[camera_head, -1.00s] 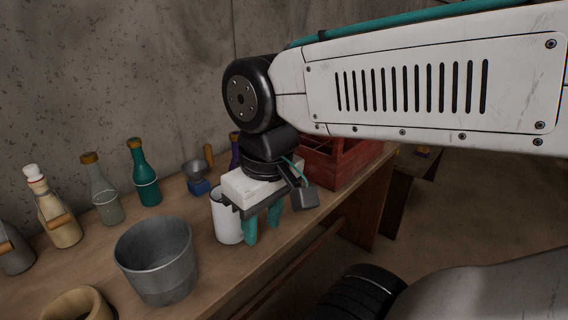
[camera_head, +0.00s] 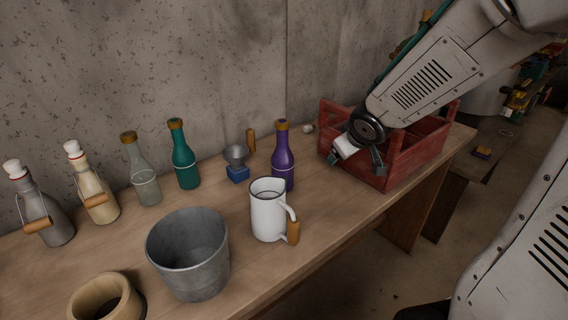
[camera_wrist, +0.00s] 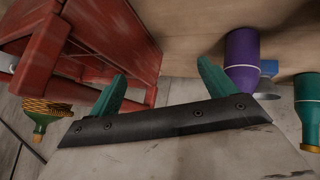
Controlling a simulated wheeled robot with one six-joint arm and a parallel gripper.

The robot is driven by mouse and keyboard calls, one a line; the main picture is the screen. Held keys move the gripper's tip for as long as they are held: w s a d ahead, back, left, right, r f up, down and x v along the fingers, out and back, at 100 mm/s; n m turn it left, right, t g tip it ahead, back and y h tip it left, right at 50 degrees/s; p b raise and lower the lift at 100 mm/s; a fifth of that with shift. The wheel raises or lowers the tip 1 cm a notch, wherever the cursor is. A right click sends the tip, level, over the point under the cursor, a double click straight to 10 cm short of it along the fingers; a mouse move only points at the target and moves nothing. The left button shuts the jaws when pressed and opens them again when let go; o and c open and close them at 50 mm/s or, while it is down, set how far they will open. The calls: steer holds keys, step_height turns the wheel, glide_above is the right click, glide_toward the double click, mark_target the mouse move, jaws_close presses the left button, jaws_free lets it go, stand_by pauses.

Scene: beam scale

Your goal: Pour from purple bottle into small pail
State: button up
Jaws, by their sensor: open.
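The purple bottle (camera_head: 283,160) stands upright on the bench, with a brown cap-like top and a pale ring. It stands behind the white mug and left of the red crate. It also shows in the wrist view (camera_wrist: 242,60), to the right of my fingers. The grey metal pail (camera_head: 190,268) stands upright near the bench's front edge, left of the mug; its inside looks empty. My gripper (camera_head: 356,163) is open, with teal fingers, in front of the red crate and right of the purple bottle. In the wrist view, nothing is between its fingers (camera_wrist: 161,88).
A white mug (camera_head: 268,213) stands between pail and purple bottle. A red crate (camera_head: 415,155) is beside my gripper. A teal bottle (camera_head: 185,160), pale bottle (camera_head: 145,180), funnel (camera_head: 236,155) and stoppered bottles (camera_head: 93,190) line the back. A wooden tub (camera_head: 100,300) is front left.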

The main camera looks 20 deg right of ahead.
mark_target(292, 160)
steer(key=w+a+f+n+y, duration=0.1)
steer(key=w+f+y, duration=0.1)
steer(key=f, duration=0.1)
steer(key=w+a+f+n+t+y, duration=0.1)
steer(key=w+f+y, duration=0.1)
steer(key=f, duration=0.1)
steer(key=w+a+f+n+y, duration=0.1)
steer(key=w+f, duration=0.1)
steer(key=f, duration=0.2)
steer(key=shift+a+y, duration=0.1)
steer(key=shift+y, duration=0.3)
steer(key=a+r+n+y, duration=0.1)
steer(key=a+y, duration=0.1)
steer(key=a+r+t+y, duration=0.1)
steer(key=a+r, duration=0.1)
steer(key=a, duration=0.1)
steer(key=a+r+n+y, duration=0.1)
steer(key=a+r+y, duration=0.1)
steer(key=shift+w+a+n+y, duration=0.15)
steer(key=shift+w+n+y, duration=0.15)
steer(key=x, duration=0.7)
steer(key=shift+w+a+r, duration=0.2)
steer(key=shift+w, duration=0.05)
steer(key=shift+r, duration=0.1)
steer(key=c, duration=1.6)
step_height(292, 160, up, 18)
